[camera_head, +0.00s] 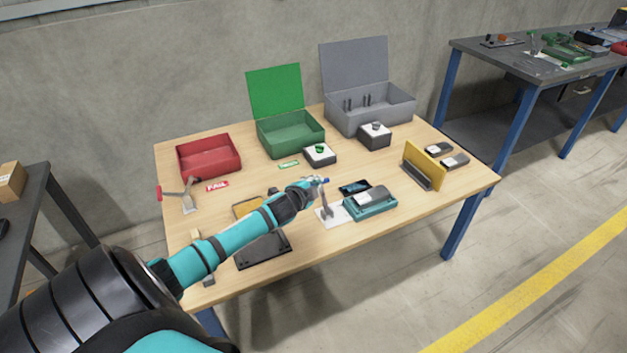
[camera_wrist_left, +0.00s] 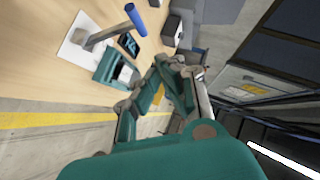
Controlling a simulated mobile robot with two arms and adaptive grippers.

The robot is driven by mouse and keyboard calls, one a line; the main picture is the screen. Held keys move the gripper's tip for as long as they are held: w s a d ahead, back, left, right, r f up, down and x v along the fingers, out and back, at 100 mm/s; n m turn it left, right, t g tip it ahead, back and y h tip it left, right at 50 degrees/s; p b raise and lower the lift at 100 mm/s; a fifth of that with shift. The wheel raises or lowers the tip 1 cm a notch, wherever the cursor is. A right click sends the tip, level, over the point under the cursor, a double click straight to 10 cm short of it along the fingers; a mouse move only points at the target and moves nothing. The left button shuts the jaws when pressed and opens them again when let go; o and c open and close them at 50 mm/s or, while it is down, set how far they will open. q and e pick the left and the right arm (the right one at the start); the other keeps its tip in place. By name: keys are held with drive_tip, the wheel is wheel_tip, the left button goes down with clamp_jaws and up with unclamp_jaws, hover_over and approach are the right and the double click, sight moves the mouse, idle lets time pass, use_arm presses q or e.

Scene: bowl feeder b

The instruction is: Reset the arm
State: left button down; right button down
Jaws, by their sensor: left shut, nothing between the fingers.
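My left arm reaches in from the lower left over the wooden table (camera_head: 370,222). My left gripper (camera_head: 318,181) is in the air above the table's front middle, close to the teal fixture in the picture. Its fingers are shut and empty, and they also show in the left wrist view (camera_wrist_left: 178,66). The teal fixture (camera_head: 371,209) carries a grey device (camera_head: 371,196). A blue-tipped tool stands on a white plate beside the fixture; in the left wrist view its blue end (camera_wrist_left: 135,18) shows clearly. My right gripper is not in view.
A red bin (camera_head: 208,157), a green box (camera_head: 290,136) and a grey box (camera_head: 370,108), both with raised lids, line the back. Two button boxes (camera_head: 320,154) stand before them. A yellow stand (camera_head: 424,164) is at the right. A black tray (camera_head: 263,250) lies below my forearm.

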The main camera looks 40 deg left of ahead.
use_arm(q)
drive_tip(key=shift+s+r, duration=0.1)
drive_tip(key=shift+s, duration=0.2)
idle(0.4)
